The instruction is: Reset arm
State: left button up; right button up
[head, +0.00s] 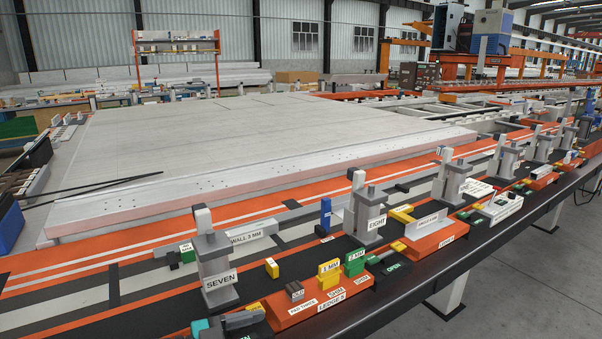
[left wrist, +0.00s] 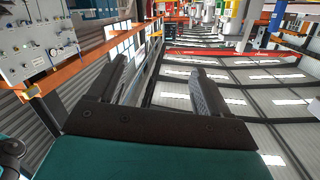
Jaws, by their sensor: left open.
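My left gripper (left wrist: 160,82) shows in the left wrist view. Its two dark fingers stand wide apart with nothing between them, and its teal body fills the bottom of that view. In the head view I cannot make out either gripper for certain. A large pale panel (head: 270,125) with a pinkish front edge lies flat on the jig behind the orange rails (head: 130,240).
Grey posts marked SEVEN (head: 213,265) and EIGHT (head: 368,215) stand along the front rail. An orange ledge block (head: 318,302) carries small labelled parts, with a yellow block (head: 328,275) by it. A small teal-and-grey item (head: 200,327) sits at the bottom edge. Open floor (head: 530,270) lies front right.

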pick_arm(q)
jog(key=s+a+f+n+t+y, duration=0.2)
jog(key=s+a+f+n+y, duration=0.3)
jog(key=s, duration=0.4)
jog(key=s+a+f+n+t+y, duration=0.1)
jog(key=s+a+f+n+y, duration=0.3)
jog(key=s+f+n+y, duration=0.3)
notch_tip(320, 180, down, 3)
jog(key=shift+s+a+n+t+y, duration=0.4)
jog(key=shift+s+y, duration=0.1)
jog(key=shift+s, duration=0.5)
